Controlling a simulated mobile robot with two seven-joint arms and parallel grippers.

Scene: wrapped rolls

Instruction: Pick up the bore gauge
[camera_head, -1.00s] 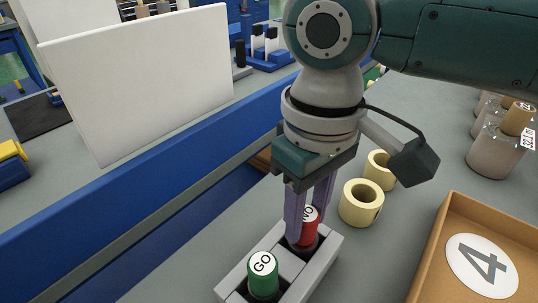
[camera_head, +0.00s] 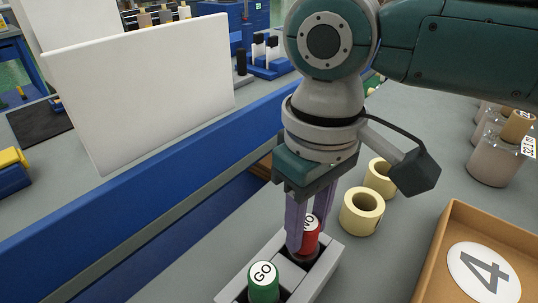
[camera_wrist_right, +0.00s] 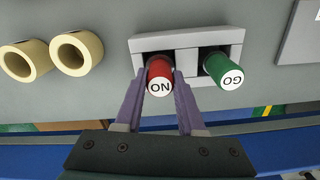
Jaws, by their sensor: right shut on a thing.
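Two gauge handles stand upright in a grey two-slot holder (camera_head: 323,268). The red handle (camera_head: 311,238) has a white top marked "NO", and the green handle (camera_head: 264,283) is marked "GO". My right gripper (camera_head: 305,240) points down with its purple fingers shut on the red handle. In the right wrist view the fingers lie on both sides of the red handle (camera_wrist_right: 158,72), and the green handle (camera_wrist_right: 223,68) stands free beside it. The lower part of the red gauge is hidden in the holder. My left gripper is not in view.
Two cream rings (camera_head: 361,211) lie just right of the holder. A brown tray (camera_head: 440,240) marked "4" stands at the right, with several wrapped rolls (camera_head: 494,160) behind it. A blue edge beam (camera_head: 150,206) and an upright white panel (camera_head: 140,90) are at the left.

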